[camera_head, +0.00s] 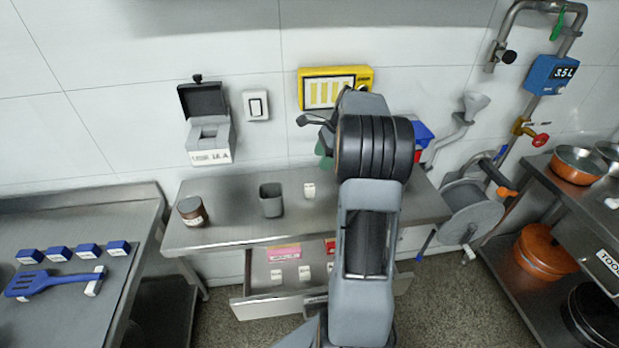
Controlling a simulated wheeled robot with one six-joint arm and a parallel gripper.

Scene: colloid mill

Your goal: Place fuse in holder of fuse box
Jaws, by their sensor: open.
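The fuse box (209,132) is a grey box on the wall at the left, with its dark lid raised. A white label with dark print is on its lower front; its inside is too small to read clearly. A small white block that looks like a fuse (309,190) stands on the steel table. More small white fuse-like blocks (276,274) are in the open drawer (262,306). My gripper (318,121) is open, above the table and to the right of the fuse box. My arm mostly hides it, and I see nothing held in its visible part.
A brown jar (192,211) and a grey cup (271,200) stand on the table (235,236). A white switch (256,105) and a yellow panel (313,90) are on the wall. A hose reel (470,212) is at the right. The drawer juts out in front.

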